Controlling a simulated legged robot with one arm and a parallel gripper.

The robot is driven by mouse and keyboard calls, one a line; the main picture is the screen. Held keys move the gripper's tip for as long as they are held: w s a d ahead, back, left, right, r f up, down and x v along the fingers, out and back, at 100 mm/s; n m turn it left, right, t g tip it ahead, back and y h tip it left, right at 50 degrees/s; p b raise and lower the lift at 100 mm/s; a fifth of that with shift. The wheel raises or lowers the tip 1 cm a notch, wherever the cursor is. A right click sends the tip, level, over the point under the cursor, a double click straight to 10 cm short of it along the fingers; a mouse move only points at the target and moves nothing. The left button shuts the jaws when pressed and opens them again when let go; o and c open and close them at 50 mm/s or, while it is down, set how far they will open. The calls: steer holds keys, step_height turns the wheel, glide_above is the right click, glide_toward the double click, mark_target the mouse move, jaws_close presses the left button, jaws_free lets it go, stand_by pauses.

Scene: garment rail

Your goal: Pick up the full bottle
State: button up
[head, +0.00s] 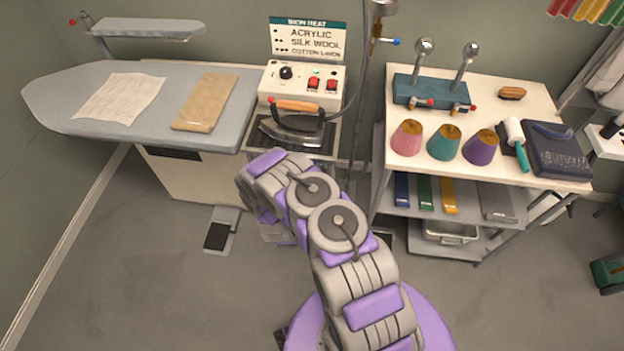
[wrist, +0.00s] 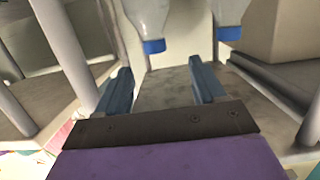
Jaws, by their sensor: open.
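Two clear bottles with blue caps show at the top of the wrist view, a left bottle (wrist: 148,14) and a right bottle (wrist: 229,10). Both appear cap-down in this picture, and their far ends are cut off by the frame. I cannot tell which one is full. My gripper (wrist: 161,84) is open and empty, with its two dark blue fingers apart. The left bottle lies beyond the gap between the fingers; the right one is beyond the right finger. Neither bottle is touched. In the head view my arm hides the gripper, and no bottle can be made out.
Grey posts (wrist: 62,50) stand left in the wrist view, and a beige box-like block (wrist: 287,30) is at right. In the head view, an iron (head: 292,128) rests on its station, a trolley (head: 545,95) holds thread cones, and a foot pedal (head: 218,236) lies on the floor.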

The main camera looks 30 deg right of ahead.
steer(key=shift+s+d+b+x, duration=0.15)
steer(key=shift+b+x, duration=0.55)
steer(key=shift+x, duration=1.35)
steer(key=shift+s+d+b+x, duration=0.15)
steer(key=shift+b+x, duration=0.6)
steer(key=shift+x, duration=1.3)
steer(key=shift+d+b+x, duration=0.1)
steer(key=shift+b+x, duration=0.6)
steer(key=shift+x, duration=1.35)
steer(key=shift+c, duration=0.2)
jaws_close()
